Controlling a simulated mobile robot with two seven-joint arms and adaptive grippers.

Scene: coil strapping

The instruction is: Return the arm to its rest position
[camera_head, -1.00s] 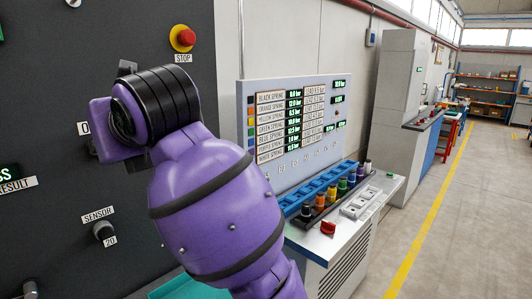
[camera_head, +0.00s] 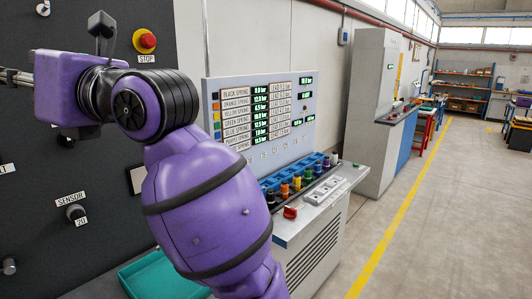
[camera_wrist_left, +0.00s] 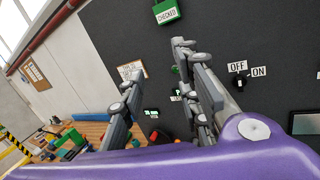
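A purple arm of mine (camera_head: 205,205) rises from the bottom of the head view and bends left at a black-ringed joint. It looks like my right arm, though its shoulder is out of view. Its hand end lies at the left edge, where only a little grey metal shows, so its fingers cannot be judged. My left gripper (camera_wrist_left: 156,59) shows in the left wrist view with its grey fingers spread apart and nothing between them. It faces a dark panel (camera_wrist_left: 245,45) with an OFF/ON switch (camera_wrist_left: 240,81) and a green CHECKED sign (camera_wrist_left: 166,12).
The dark panel, with a red STOP button (camera_head: 147,40) and a SENSOR knob (camera_head: 76,211), stands behind the purple arm. A teal tray (camera_head: 150,275) lies below. A spring console (camera_head: 310,235) stands to the right. The floor (camera_head: 455,235) at right is clear.

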